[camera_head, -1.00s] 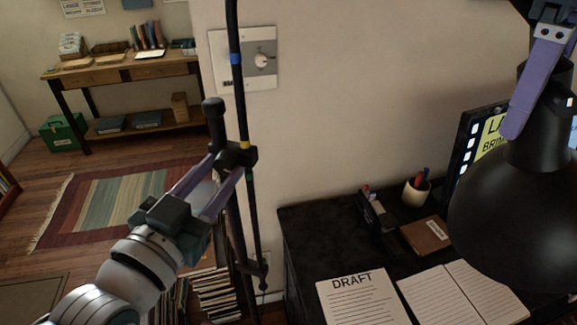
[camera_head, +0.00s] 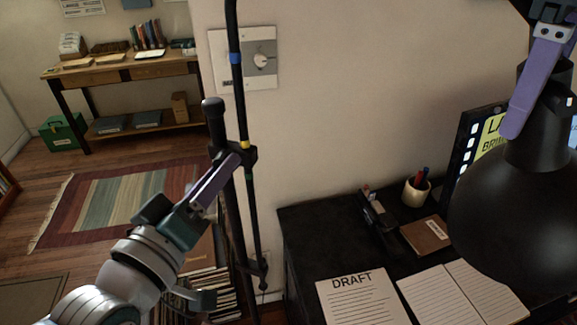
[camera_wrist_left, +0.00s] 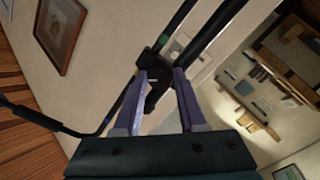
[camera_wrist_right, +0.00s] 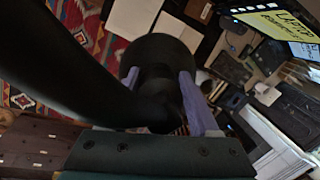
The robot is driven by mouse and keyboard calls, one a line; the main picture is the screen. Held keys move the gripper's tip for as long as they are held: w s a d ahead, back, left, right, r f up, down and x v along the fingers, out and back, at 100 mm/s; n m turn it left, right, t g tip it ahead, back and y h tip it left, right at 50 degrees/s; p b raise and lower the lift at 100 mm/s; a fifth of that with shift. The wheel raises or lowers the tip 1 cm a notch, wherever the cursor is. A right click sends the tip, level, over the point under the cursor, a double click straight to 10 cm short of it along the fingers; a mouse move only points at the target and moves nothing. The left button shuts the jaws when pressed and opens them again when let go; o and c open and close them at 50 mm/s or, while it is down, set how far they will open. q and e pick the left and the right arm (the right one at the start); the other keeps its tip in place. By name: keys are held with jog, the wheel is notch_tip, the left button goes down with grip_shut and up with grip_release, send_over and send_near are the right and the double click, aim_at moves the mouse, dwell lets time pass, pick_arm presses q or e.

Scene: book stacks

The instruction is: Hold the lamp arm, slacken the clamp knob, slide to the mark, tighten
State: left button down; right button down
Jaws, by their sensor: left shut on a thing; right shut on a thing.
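The black clamp (camera_head: 249,155) sits on a thin dark pole (camera_head: 239,100), right beside a yellow band (camera_head: 244,144). A blue band (camera_head: 236,58) marks the pole higher up. My left gripper (camera_head: 228,165) is shut at the clamp. In the left wrist view its fingers close on the black clamp knob (camera_wrist_left: 154,95), which they partly hide. The black lamp (camera_head: 515,215) hangs at the right, above the desk. My right gripper (camera_head: 520,115) is shut on the lamp arm near its shade. In the right wrist view the black lamp arm (camera_wrist_right: 155,90) lies between its fingers.
A dark desk (camera_head: 310,225) holds a DRAFT sheet (camera_head: 360,298), an open notebook (camera_head: 460,295), a brown box (camera_head: 425,235) and a pen cup (camera_head: 416,192). A wall dial plate (camera_head: 262,60) is behind the pole. A thick round-topped tube (camera_head: 213,115) stands close left of the pole.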

pick_arm(q)
jog(key=n, duration=0.6)
jog(key=shift+r+n, duration=0.15)
jog(key=shift+n, duration=0.15)
jog(key=shift+a, duration=0.1)
dwell(0.3)
jog(key=shift+c, duration=2.4)
grip_release()
jog(key=v, duration=1.2)
